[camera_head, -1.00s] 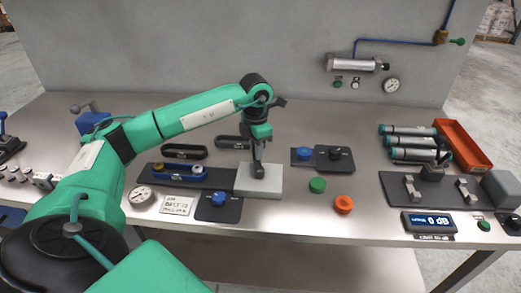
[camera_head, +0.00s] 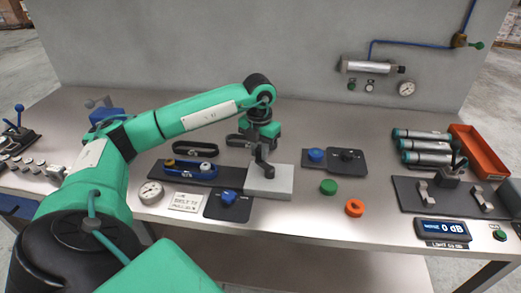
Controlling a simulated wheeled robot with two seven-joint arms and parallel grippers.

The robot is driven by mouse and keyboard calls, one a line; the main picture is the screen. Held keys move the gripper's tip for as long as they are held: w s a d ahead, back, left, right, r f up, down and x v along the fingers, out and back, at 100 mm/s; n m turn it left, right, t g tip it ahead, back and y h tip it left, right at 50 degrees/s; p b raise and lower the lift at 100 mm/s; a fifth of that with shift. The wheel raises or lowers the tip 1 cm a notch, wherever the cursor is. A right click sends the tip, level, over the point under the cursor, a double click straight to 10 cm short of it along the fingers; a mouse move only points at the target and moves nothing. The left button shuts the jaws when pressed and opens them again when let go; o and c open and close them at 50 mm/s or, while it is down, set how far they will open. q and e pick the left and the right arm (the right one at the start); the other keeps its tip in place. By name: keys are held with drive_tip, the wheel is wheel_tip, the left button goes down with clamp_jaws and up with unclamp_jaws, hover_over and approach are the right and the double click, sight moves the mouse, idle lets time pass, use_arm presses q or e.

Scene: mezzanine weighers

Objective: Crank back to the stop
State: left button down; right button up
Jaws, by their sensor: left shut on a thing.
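A small dark crank (camera_head: 267,170) stands on a light grey block (camera_head: 281,186) near the middle of the bench. My left gripper (camera_head: 262,147) reaches over the block from above and is shut on the crank's handle. Fingers and crank are both dark, so the exact contact is hard to make out. A dark base plate (camera_head: 211,176) runs left from the block and carries a blue piece with round knobs (camera_head: 204,167). My right gripper is not in view.
A blue knob (camera_head: 228,197) on a dark plate, a paper label (camera_head: 187,202) and a dial gauge (camera_head: 151,192) lie left of the block. Green (camera_head: 328,187) and orange (camera_head: 354,208) parts lie to its right. An orange tray (camera_head: 477,148) stands far right.

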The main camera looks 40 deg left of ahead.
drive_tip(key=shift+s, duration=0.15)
use_arm(q)
drive_tip(key=c, duration=1.4)
unclamp_jaws()
drive_tip(key=shift+o, duration=0.8)
wheel_tip(320, 180, up, 14)
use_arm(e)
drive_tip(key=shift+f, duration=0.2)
use_arm(q)
drive_tip(key=shift+f, duration=0.1)
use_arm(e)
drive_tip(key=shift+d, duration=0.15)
